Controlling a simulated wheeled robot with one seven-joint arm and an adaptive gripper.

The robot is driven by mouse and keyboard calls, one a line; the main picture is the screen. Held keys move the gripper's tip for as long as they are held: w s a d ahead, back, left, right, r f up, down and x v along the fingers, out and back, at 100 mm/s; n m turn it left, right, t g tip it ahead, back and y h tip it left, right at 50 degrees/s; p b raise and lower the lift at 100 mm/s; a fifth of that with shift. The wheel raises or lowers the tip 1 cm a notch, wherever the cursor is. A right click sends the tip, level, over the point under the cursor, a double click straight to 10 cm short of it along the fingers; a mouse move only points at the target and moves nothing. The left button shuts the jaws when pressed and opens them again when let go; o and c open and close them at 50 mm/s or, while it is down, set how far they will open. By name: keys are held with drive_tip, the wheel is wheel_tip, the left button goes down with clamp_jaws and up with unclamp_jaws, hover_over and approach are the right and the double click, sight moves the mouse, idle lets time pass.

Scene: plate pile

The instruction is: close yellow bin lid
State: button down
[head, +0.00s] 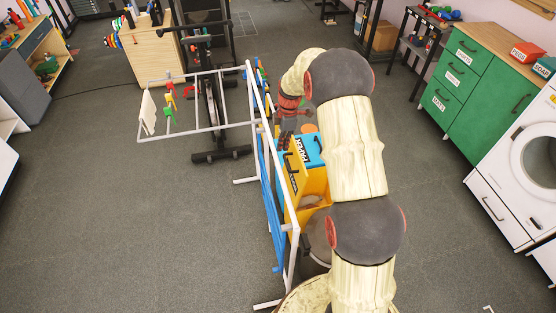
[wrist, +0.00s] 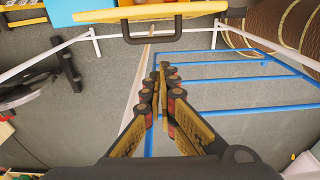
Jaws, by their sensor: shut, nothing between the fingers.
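The yellow bin (head: 314,181) stands beside the drying rack in the head view, partly hidden by my arm. A yellow panel with a dark handle, which looks like its lid (head: 291,178), stands raised on the rack side of the bin. In the wrist view the lid (wrist: 145,13) crosses the top edge, with its dark handle (wrist: 150,38) facing the fingers. My gripper (wrist: 163,68) is shut and empty, its fingertips below the handle in the picture and apart from it. In the head view my gripper is small and partly hidden near the rack's bar.
A white drying rack (head: 193,135) with blue rods (wrist: 225,89) stands close by the bin and under my gripper. A blue box (head: 308,148) sits behind the lid. Open floor (head: 150,230) lies left.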

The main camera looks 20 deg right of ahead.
wheel_tip(320, 180, down, 10)
drive_tip(key=a+b, duration=0.1)
drive_tip(key=b, duration=0.1)
drive_tip(key=shift+b, duration=0.35)
